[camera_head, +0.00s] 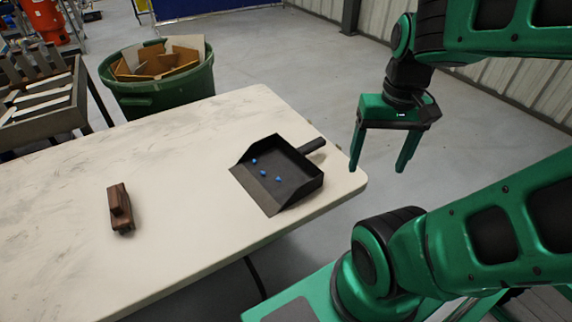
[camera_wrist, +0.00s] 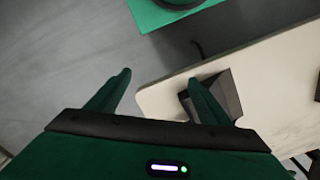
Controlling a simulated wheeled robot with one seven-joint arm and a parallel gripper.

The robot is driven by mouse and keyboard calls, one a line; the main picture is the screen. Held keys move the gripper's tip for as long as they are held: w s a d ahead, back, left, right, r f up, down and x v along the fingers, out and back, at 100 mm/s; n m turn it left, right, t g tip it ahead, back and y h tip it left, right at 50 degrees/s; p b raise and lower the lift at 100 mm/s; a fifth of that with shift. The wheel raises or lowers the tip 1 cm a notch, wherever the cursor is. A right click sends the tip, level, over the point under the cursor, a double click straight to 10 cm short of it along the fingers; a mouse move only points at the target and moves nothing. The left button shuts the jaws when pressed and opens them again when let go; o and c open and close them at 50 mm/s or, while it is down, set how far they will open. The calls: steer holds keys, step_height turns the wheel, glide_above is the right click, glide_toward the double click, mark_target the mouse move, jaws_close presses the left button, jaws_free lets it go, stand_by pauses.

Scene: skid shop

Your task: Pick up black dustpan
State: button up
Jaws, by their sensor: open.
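The black dustpan (camera_head: 287,174) lies on the pale table near its right corner in the head view. Its short handle (camera_head: 312,146) points up and to the right, toward the table's edge. Several small blue bits lie in the pan. My gripper (camera_head: 379,170) is open and empty, to the right of the dustpan and apart from it, with its fingers pointing down. In the wrist view the dustpan (camera_wrist: 229,98) shows partly behind one finger of my gripper (camera_wrist: 160,85), which hides its handle end.
The pale table (camera_head: 185,160) has clear room around the dustpan. A brown wooden object (camera_head: 120,209) lies on its left part. A green bin (camera_head: 158,97) with cardboard pieces stands behind the table. A grey slatted rack (camera_head: 40,105) stands at the far left.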

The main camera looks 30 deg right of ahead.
steer(key=o, duration=0.5)
steer(key=w+d+n, duration=0.1)
steer(key=w, duration=0.3)
steer(key=w+n, duration=0.1)
steer(key=w, duration=0.3)
steer(key=w+d+f+n, duration=0.1)
steer(key=w, duration=0.3)
steer(key=shift+w+d+f, duration=0.1)
steer(key=shift+w+d, duration=0.2)
steer(key=shift+o, duration=0.2)
steer(key=n+t, duration=0.1)
steer(key=n, duration=0.4)
glide_above(311, 144)
steer(key=f, duration=1)
steer(key=shift+s+d, duration=0.3)
steer(key=shift+t, duration=0.3)
steer(key=shift+w+a+f, duration=0.1)
steer(key=shift+a+f, duration=0.05)
steer(key=shift+f, duration=1.2)
steer(key=shift+w+a+f, duration=0.1)
steer(key=shift+f, duration=1.25)
